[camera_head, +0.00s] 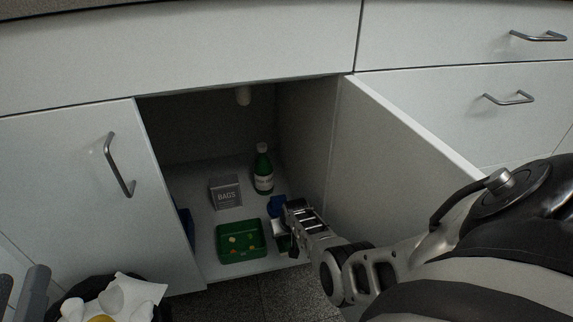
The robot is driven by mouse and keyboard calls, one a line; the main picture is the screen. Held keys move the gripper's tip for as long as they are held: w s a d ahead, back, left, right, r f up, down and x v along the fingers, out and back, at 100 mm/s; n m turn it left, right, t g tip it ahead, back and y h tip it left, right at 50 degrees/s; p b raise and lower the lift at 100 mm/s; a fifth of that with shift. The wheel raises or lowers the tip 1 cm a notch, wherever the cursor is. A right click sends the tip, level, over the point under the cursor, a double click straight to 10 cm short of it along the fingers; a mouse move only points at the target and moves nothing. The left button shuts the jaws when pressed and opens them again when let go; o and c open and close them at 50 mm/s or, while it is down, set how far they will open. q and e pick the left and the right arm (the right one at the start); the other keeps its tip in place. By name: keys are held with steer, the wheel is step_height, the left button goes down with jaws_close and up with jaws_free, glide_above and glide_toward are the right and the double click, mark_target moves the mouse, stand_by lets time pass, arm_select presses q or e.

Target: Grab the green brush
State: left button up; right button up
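I cannot make out a green brush. Inside the open cabinet, a green tray (240,242) with several small pale pieces in it sits near the front edge. A green bottle (263,172) with a white label stands upright behind it. My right gripper (283,228) reaches into the cabinet from the right, just right of the tray. A small blue thing (276,206) shows directly behind it; I cannot tell whether they touch. Its fingers are mostly hidden. At the lower left edge, two dark grey fingers of my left gripper (21,276) stand apart with nothing seen between them.
A grey box marked BAGS (226,193) stands behind the tray. Another blue thing (184,222) is partly hidden at the cabinet's left side. The open door (395,150) stands close to my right arm. A bin with white rubbish (115,300) is at the lower left.

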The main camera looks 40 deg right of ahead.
steer(key=b+x, duration=0.2)
steer(key=shift+w+f, duration=0.1)
steer(key=shift+f, duration=0.25)
steer(key=shift+d, duration=0.1)
steer(key=c, duration=1.1)
arm_select(q)
step_height(320, 180, up, 6)
steer(key=s+m+t+h, duration=0.1)
steer(key=m+h, duration=0.4)
steer(key=m, duration=0.1)
steer(key=shift+m+t, duration=0.4)
arm_select(e)
steer(key=shift+r, duration=0.2)
